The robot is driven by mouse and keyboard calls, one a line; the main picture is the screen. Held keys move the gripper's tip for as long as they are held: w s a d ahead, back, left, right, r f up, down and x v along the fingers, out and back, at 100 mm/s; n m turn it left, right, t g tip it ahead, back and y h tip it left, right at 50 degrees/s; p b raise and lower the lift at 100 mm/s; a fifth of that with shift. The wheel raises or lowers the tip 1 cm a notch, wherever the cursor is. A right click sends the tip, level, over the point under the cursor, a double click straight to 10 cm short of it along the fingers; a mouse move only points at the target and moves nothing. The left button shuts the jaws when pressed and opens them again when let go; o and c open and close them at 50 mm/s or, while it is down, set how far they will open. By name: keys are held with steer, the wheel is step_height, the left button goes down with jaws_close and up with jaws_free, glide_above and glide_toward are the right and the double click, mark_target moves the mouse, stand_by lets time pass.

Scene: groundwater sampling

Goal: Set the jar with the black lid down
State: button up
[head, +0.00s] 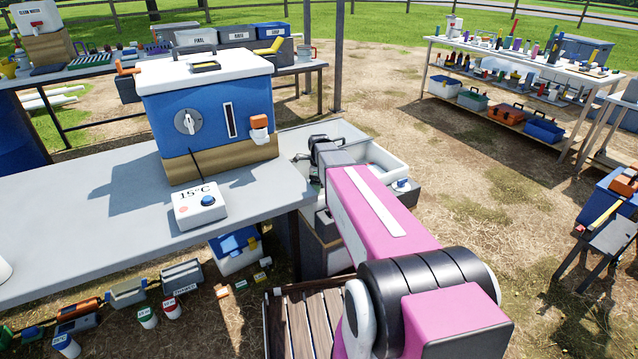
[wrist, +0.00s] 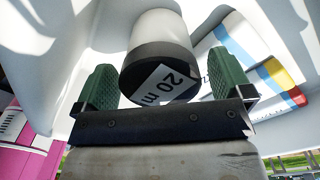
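A white jar with a black lid (wrist: 165,75) shows in the wrist view between my two green finger pads, lid towards the camera. The lid carries a white label reading "20 m", partly cut off. My gripper (wrist: 164,72) is open around the jar. A gap shows between the lid and the right finger; at the left finger I cannot tell contact from closeness. In the head view my gripper is inside a white basin (head: 345,130) beyond the grey table. The jar is hidden there. I cannot tell what the jar rests on.
A blue and white cooler (head: 205,110) stands on the grey table (head: 85,215), with a "15°C" box (head: 200,205) in front. A white item with coloured bands (wrist: 265,75) lies beside the jar. Several bottles and boxes sit below the table. Shelves (head: 520,60) stand at the back right.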

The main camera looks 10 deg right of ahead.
steer(key=shift+r, duration=0.1)
step_height(320, 180, up, 12)
stand_by(0.5)
stand_by(1.0)
